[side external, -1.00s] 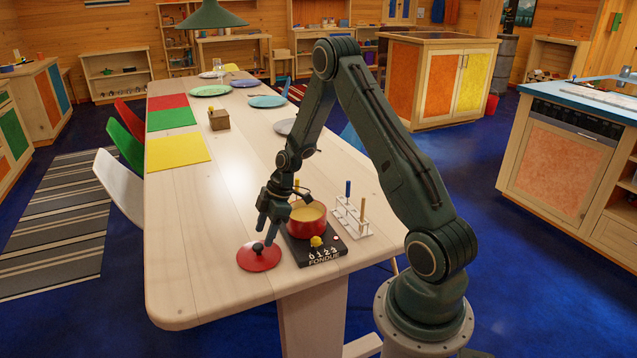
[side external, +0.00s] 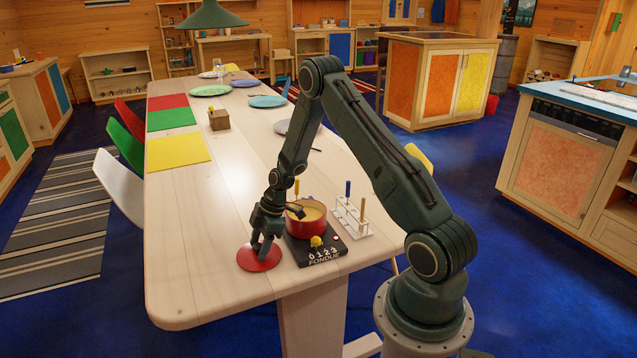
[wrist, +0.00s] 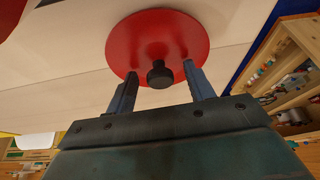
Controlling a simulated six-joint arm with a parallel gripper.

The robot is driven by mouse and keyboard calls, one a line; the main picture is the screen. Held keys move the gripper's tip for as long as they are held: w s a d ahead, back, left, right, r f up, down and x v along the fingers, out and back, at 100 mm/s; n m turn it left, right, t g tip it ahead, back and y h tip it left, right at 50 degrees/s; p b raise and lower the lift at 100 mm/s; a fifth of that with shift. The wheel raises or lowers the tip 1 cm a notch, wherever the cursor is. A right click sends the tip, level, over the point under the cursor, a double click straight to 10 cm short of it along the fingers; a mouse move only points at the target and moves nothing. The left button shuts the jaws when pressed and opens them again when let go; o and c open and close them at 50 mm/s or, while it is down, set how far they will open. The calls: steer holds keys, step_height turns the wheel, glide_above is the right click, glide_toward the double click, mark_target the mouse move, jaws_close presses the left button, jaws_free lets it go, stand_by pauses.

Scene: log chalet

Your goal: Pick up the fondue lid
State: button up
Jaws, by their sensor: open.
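The fondue lid (side external: 259,260) is a round red disc with a dark knob. It lies flat on the table, left of the fondue burner. In the wrist view the lid (wrist: 160,35) fills the upper middle, and its dark knob (wrist: 159,74) sits between my two fingers. My gripper (side external: 264,247) is low over the lid in the side view. In the wrist view my gripper (wrist: 162,80) is open, with a gap between each finger and the knob. In the side view my fingers hide the knob.
The red fondue pot (side external: 306,220) stands on the black burner base (side external: 316,249), close on the right of my gripper. A white fork rack (side external: 352,217) stands further right. The table (side external: 190,260) is bare to the left of the lid.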

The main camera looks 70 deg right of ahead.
mark_target(260, 245)
steer(key=c, duration=1.1)
steer(key=shift+r, duration=0.1)
step_height(260, 245, up, 20)
steer(key=shift+f, duration=0.1)
stand_by(0.7)
